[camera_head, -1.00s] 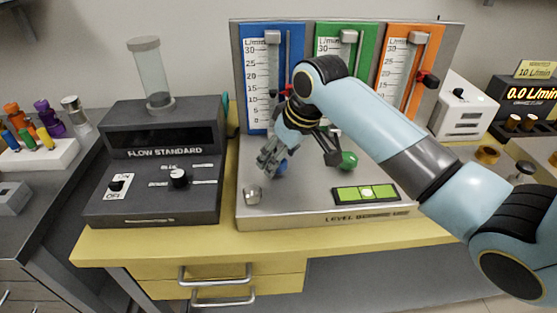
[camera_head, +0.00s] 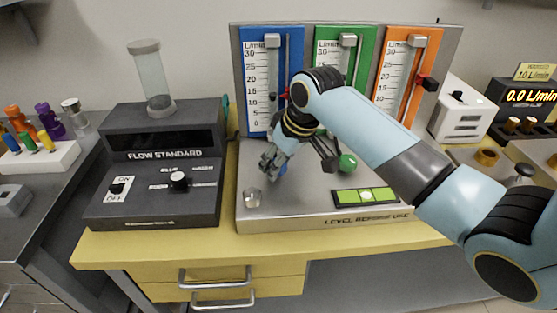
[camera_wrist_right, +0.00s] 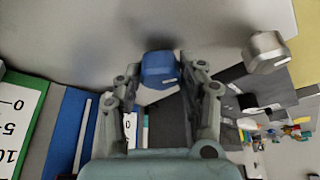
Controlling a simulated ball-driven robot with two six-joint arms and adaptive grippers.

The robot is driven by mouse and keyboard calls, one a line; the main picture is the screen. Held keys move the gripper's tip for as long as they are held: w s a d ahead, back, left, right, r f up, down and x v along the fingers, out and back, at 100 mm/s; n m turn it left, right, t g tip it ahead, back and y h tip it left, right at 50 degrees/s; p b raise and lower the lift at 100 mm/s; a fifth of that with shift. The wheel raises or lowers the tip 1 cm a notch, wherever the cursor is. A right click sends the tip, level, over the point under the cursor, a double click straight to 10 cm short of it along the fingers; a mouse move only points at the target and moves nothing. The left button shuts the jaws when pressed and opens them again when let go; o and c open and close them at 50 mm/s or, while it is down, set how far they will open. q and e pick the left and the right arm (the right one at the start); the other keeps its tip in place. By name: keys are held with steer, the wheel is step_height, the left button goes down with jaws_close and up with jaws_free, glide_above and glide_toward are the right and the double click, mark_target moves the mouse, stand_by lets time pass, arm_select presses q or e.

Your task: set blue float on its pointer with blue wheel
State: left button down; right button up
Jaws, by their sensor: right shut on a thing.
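The blue panel (camera_head: 252,114) is the leftmost of three flow scales. A small dark float (camera_head: 272,97) shows in its tube, a little above the 10 mark. A dark and red pointer (camera_head: 285,95) is on the rod beside it, at nearly the same height; exact alignment is too small to tell. The blue wheel (camera_wrist_right: 160,68) sits below on the sloped base, between the fingertips of my right gripper (camera_wrist_right: 160,80), which is shut on it. In the head view my right gripper (camera_head: 270,163) hides most of the wheel. My left gripper is not in view.
A green wheel (camera_head: 348,162) is right of my gripper, close to my arm. A metal knob (camera_head: 252,197) is at the base's left front, and a green level (camera_head: 365,195) at its right front. The flow standard box (camera_head: 150,200) stands to the left.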

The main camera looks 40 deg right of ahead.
steer(key=shift+r+n+p, duration=0.1)
steer(key=shift+n+p, duration=0.2)
steer(key=shift+p, duration=0.15)
steer(key=o, duration=1.2)
steer(key=shift+c, duration=0.2)
steer(key=v, duration=1.1)
steer(key=shift+d+r, duration=0.25)
steer(key=shift+r, duration=0.15)
